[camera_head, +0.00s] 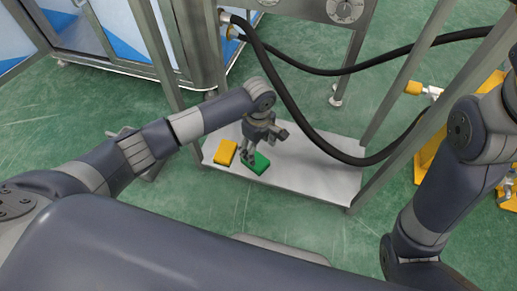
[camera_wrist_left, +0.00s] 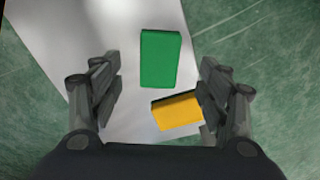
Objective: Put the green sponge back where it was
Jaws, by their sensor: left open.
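The green sponge (camera_head: 256,164) lies on a pale metal shelf (camera_head: 318,181) near its front left part. The gap between fingertips and sponge is hard to judge. My right arm shows at the right of the head view, but its gripper is out of frame.
A yellow sponge (camera_head: 225,152) lies left of the green one, near the shelf's left edge; it also shows in the left wrist view (camera_wrist_left: 177,111). Black hoses (camera_head: 300,110) hang over the shelf's rear and right. Metal posts (camera_head: 404,88) frame it. The shelf's right part is bare.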

